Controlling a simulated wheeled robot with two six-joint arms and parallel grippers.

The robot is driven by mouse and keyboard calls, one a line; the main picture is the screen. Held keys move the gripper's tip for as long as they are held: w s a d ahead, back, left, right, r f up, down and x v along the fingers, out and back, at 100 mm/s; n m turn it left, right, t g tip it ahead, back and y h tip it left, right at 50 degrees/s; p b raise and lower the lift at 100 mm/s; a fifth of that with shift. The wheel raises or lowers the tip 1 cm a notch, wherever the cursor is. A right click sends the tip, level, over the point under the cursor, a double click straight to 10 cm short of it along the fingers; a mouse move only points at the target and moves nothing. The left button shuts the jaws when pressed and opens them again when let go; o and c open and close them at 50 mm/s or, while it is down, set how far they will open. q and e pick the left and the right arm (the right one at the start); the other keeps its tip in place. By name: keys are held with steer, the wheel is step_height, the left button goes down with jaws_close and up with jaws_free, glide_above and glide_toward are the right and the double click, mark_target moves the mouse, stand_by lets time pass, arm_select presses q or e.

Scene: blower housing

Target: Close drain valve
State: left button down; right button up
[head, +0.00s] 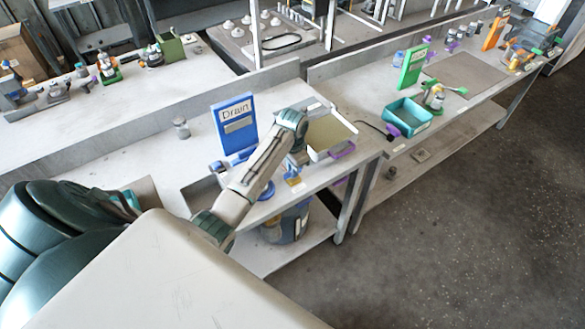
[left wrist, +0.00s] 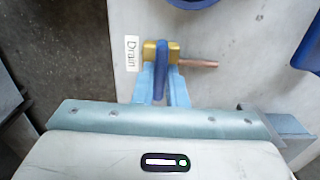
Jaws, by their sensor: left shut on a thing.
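The drain valve shows in the left wrist view, with a brass body (left wrist: 149,52), a blue lever handle (left wrist: 161,72) and a copper stub pipe (left wrist: 198,63) pointing right. The lever lies across the line of the pipe in this view. My left gripper (left wrist: 161,88) has its two light blue fingers on either side of the lever and is shut on it. In the head view the brass valve (head: 293,180) is at the bench's front edge, below my left wrist. My right gripper is not in view.
A blue Drain sign (head: 235,126) stands on the bench behind the valve, and a small Drain label (left wrist: 131,53) is beside it. A bucket (head: 287,222) stands on the lower shelf. A teal bin (head: 407,117) is on the bench to the right. The floor in front is clear.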

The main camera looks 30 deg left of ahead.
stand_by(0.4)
arm_select(q)
steer(key=c, duration=1.6)
jaws_free()
steer(key=shift+o, duration=0.7)
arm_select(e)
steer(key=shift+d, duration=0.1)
arm_select(q)
steer(key=shift+w+r, duration=0.1)
